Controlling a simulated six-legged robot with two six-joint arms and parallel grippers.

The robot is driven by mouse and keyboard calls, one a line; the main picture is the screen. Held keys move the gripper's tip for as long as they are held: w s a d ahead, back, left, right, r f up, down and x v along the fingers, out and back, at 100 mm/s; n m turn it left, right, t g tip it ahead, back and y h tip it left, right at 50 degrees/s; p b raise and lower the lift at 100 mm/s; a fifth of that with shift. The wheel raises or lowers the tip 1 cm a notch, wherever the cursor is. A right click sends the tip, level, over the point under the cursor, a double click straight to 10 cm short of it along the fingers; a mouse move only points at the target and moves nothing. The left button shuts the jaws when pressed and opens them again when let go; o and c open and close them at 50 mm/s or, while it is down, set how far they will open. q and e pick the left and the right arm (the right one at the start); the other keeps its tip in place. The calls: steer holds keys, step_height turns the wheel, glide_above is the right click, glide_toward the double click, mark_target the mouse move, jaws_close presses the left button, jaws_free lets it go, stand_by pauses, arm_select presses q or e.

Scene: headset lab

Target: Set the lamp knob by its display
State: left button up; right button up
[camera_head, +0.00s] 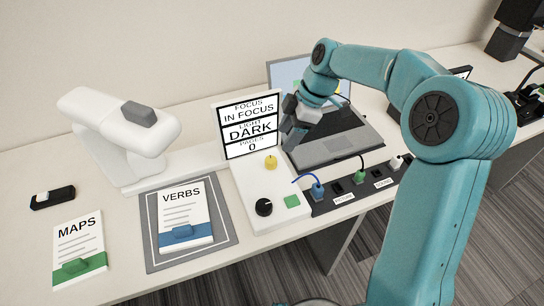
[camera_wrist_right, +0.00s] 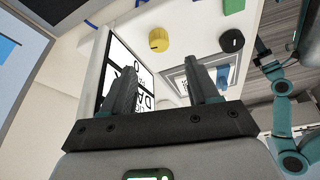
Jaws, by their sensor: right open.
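The display panel (camera_head: 249,125) reads FOCUS IN FOCUS, LIGHT DARK, PAGES 0. On the white base in front of it are a yellow knob (camera_head: 271,162), a black knob (camera_head: 264,207) and a green button (camera_head: 292,201). Neither knob has a legible label. My right gripper (camera_head: 291,138) is open and empty, just right of the display and above the base. In the right wrist view, its spread fingers (camera_wrist_right: 163,88) point toward the base, with the yellow knob (camera_wrist_right: 159,39) and black knob (camera_wrist_right: 232,41) beyond them, untouched. A teal arm there ends in a small dark part, its jaws unclear.
A laptop (camera_head: 335,140) stands right of the base, behind my right arm. A socket strip (camera_head: 355,184) with coloured plugs lies in front of it. A white lamp-like device (camera_head: 120,130), the VERBS booklet (camera_head: 183,212) on a grey mat and the MAPS booklet (camera_head: 79,248) lie left.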

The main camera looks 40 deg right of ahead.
mark_target(272, 159)
steer(key=x, duration=0.8)
steer(key=shift+a+f, duration=0.1)
steer(key=shift+f, duration=0.15)
steer(key=shift+w+a+f, duration=0.2)
steer(key=shift+w+f, duration=0.05)
steer(key=shift+f, duration=0.25)
steer(key=shift+s, duration=0.1)
steer(key=shift+b, duration=0.3)
steer(key=c, duration=1)
